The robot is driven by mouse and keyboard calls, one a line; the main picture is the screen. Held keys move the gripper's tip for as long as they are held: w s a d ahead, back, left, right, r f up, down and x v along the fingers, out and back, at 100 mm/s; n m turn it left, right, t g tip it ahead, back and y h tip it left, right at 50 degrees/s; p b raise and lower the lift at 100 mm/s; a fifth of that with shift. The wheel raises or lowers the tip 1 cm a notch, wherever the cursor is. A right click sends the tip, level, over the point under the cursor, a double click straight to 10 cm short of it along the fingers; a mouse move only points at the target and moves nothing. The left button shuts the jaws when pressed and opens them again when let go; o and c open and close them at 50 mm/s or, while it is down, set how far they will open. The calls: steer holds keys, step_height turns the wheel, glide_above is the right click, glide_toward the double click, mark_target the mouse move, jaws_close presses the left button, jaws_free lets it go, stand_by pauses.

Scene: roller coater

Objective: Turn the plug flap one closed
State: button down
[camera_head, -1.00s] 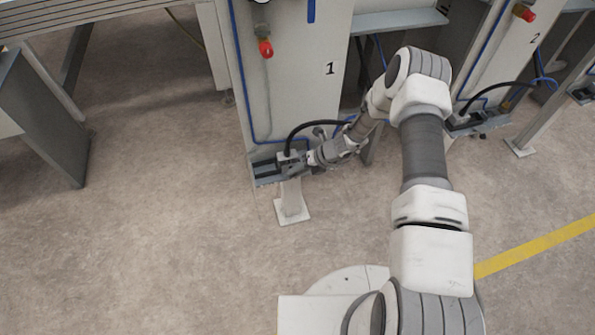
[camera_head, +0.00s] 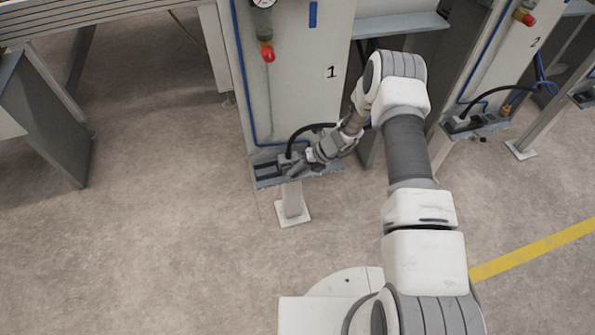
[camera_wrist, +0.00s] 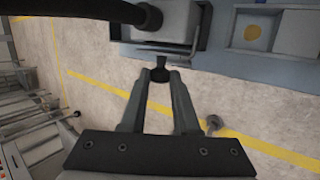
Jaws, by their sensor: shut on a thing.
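The plug housing (camera_head: 287,163) of station 1 sits on a grey bracket above a white foot, with a thick black cable arching from it. In the wrist view the grey housing (camera_wrist: 172,25) is at the top, with the cable end beside it. My gripper (camera_head: 310,156) is at the right side of the housing. In the wrist view my gripper (camera_wrist: 160,78) has its fingertips close together, shut on a small dark tab of plug flap one (camera_wrist: 160,73), just below the housing. The rest of the flap is hard to make out, so its angle is unclear.
The white panel (camera_head: 300,90) marked 1 rises behind the bracket, with a red knob (camera_head: 267,54) and blue hose. A second station (camera_head: 487,75) stands to the right. The floor in front is clear, with a yellow line at right.

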steer(key=c, duration=0.7)
jaws_free()
steer(key=shift+o, duration=0.2)
steer(key=w+p+v, duration=0.1)
steer(key=v, duration=1.6)
steer(key=shift+s+d+p, duration=0.2)
steer(key=shift+s+p, duration=0.2)
steer(key=shift+s, duration=0.1)
steer(key=shift+r, duration=0.1)
